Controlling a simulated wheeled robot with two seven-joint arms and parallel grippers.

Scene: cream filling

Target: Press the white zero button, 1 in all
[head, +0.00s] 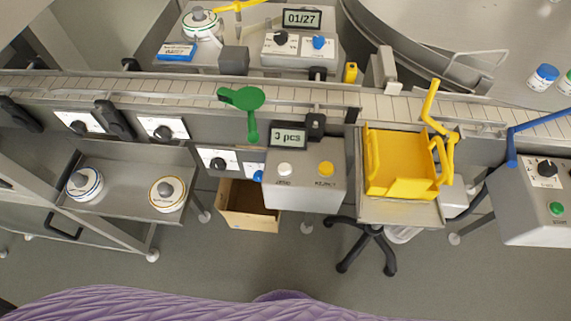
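The white zero button (285,170) is a small round white knob on the left of a grey control box's top (303,192) near the picture's middle. A small label, too small to read surely, lies below it. A yellow button (325,169) sits to its right on the same box. A display (288,136) reading "3 pcs" stands behind the buttons. Neither of my grippers shows in the head view.
A conveyor (150,88) runs across behind the box. A green paddle (241,98) stands behind and left of the display. A yellow tray (398,160) is on a stand to the right. An open cardboard box (248,219) sits below left. Floor in front is clear.

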